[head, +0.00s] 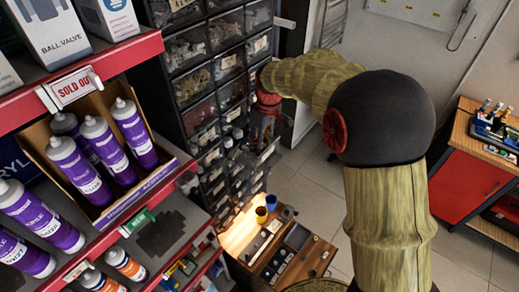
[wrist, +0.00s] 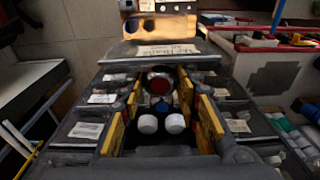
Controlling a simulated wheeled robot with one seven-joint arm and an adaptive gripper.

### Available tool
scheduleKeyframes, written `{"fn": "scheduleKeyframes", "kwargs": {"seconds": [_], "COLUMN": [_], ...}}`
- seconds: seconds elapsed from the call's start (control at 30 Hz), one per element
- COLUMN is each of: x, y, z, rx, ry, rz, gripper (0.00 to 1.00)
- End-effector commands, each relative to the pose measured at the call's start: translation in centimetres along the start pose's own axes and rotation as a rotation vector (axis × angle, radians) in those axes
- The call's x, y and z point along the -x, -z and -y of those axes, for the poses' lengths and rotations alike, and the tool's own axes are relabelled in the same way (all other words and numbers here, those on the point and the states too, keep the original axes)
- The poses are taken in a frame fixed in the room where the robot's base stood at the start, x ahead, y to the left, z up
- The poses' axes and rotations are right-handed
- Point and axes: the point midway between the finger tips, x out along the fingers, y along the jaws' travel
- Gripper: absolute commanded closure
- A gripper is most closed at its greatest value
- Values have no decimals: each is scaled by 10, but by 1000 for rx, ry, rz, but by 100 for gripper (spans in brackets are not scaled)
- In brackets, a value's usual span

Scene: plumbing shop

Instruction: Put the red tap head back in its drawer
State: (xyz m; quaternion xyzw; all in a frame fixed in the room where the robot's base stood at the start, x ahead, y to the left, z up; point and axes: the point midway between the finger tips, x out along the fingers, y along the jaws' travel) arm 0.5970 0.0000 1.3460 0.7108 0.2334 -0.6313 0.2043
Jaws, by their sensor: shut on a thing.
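The red tap head (wrist: 159,86) shows as a dark red disc between the far ends of the two yellow finger pads of my gripper (wrist: 162,92) in the wrist view. My gripper is shut on it. White tap heads (wrist: 147,124) and a blue one (wrist: 157,105) show below it, between the pads, in what looks like a pulled-out drawer. In the head view my gripper (head: 265,122) is at the front of the dark drawer cabinet (head: 163,72), beside a drawer with pale parts (head: 234,140). The red tap head cannot be clearly made out there.
A red-edged shelf with purple tubes (head: 132,130) stands close on the left. A wooden bench (head: 283,262) with cups and trays is low ahead. A red cabinet (head: 470,178) stands at the right. Tiled floor (head: 310,190) is clear between them.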

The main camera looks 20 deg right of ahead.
Motion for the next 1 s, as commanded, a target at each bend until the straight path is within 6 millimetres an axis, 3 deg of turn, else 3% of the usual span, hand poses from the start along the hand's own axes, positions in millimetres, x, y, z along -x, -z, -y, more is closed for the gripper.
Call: {"fn": "scheduleKeyframes", "kwargs": {"seconds": [0.33, 0.73, 0.77, 1.0], "x": [-37, -43, -42, -42], "y": [-5, -5, -5, -5], "z": [0, 0, 0, 0], "rx": [0, 0, 0, 0], "ry": [2, 0, 0, 0], "rz": [2, 0, 0, 0], "gripper": [97, 97, 66, 52]}}
